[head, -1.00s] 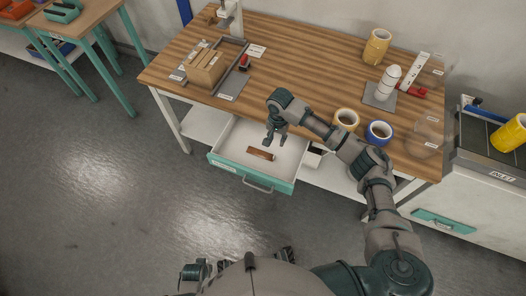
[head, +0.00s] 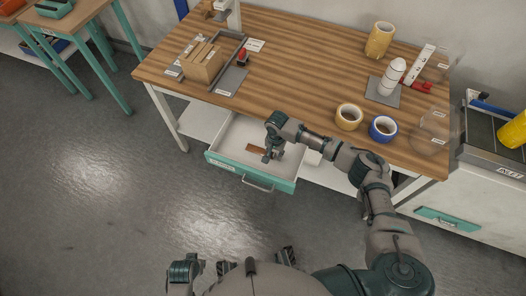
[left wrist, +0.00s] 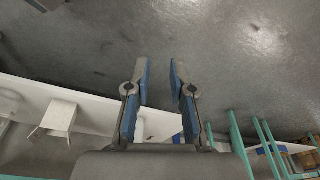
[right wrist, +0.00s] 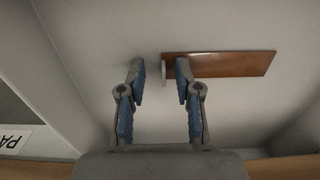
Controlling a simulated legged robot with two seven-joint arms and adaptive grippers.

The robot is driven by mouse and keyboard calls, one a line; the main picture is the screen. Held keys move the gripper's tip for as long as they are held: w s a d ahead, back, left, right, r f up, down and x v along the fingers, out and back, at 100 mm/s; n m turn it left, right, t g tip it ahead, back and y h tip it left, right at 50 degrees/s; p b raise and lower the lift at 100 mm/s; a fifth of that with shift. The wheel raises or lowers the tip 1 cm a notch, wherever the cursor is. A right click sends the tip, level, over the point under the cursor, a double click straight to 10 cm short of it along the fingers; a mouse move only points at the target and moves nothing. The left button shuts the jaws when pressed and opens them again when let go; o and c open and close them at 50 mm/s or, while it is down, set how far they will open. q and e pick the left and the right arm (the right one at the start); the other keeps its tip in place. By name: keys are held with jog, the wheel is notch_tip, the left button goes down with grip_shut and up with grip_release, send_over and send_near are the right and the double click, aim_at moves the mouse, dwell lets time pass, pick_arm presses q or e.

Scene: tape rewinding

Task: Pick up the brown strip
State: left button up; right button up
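The brown strip (head: 256,148) lies flat on the floor of the open white drawer (head: 232,138), which has a teal front. In the right wrist view the strip (right wrist: 222,64) extends to the right from a small pale upright end piece. My right gripper (head: 272,156) is down at the drawer, over the strip's right end in the head view. In the right wrist view its two blue-padded fingers (right wrist: 160,80) are apart, with the pale end piece between their tips. I cannot tell whether they touch it. My left gripper (left wrist: 160,80) is open and empty, away from the drawer.
The wooden table (head: 300,70) stands above the drawer. The drawer walls bound the right gripper. The grey floor in front is clear.

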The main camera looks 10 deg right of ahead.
jog(key=shift+a+r, duration=0.1)
jog(key=shift+a, duration=0.4)
grip_shut()
jog(key=shift+d, duration=0.25)
